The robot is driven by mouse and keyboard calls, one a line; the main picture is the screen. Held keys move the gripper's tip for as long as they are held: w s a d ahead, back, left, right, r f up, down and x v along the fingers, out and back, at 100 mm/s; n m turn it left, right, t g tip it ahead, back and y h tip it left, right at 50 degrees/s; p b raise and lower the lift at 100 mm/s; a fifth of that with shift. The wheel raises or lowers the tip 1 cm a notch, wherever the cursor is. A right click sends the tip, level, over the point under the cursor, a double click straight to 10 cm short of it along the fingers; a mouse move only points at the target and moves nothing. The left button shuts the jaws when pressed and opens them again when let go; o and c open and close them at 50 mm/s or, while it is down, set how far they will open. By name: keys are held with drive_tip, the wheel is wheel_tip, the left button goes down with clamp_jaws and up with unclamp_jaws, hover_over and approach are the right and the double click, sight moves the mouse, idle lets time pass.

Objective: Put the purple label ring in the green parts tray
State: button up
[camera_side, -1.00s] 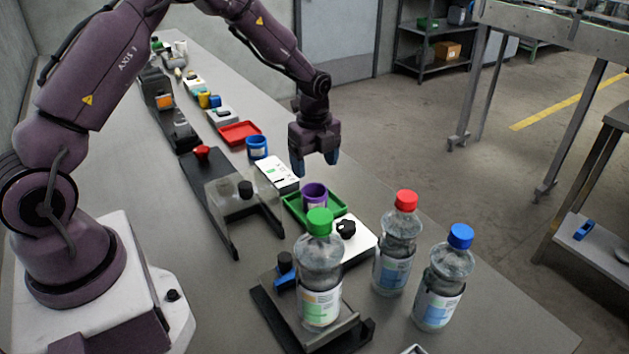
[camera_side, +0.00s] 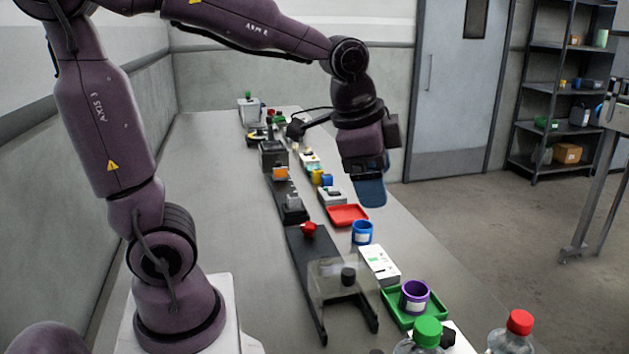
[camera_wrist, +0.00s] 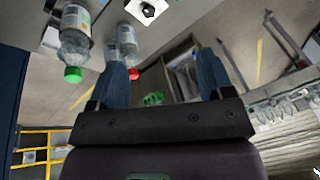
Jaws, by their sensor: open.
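The purple label ring (camera_side: 415,296) stands upright in the green parts tray (camera_side: 399,318), in the lower right of the side view. It has a pale label on its side. My gripper (camera_side: 370,192) is raised above the bench, behind and to the left of the ring in the side view, apart from it. In the wrist view my two blue fingertips (camera_wrist: 162,78) are spread apart with nothing between them. The ring and the tray cannot be made out in the wrist view.
A blue ring (camera_side: 362,232) and a red tray (camera_side: 348,215) stand farther back on the bench. A white device (camera_side: 380,264) is beside the green tray. Bottles with green (camera_side: 427,332) and red (camera_side: 519,322) caps stand in front. The bench's left side is clear.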

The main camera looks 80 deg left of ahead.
drive_tip(key=s+d+r+n+t, duration=0.1)
drive_tip(key=s+d+n, duration=0.1)
drive_tip(key=s+n, duration=0.3)
drive_tip(key=shift+s+n+t+h, duration=0.3)
drive_tip(key=shift+s+n+t, duration=0.1)
drive_tip(key=shift+s, duration=1.8)
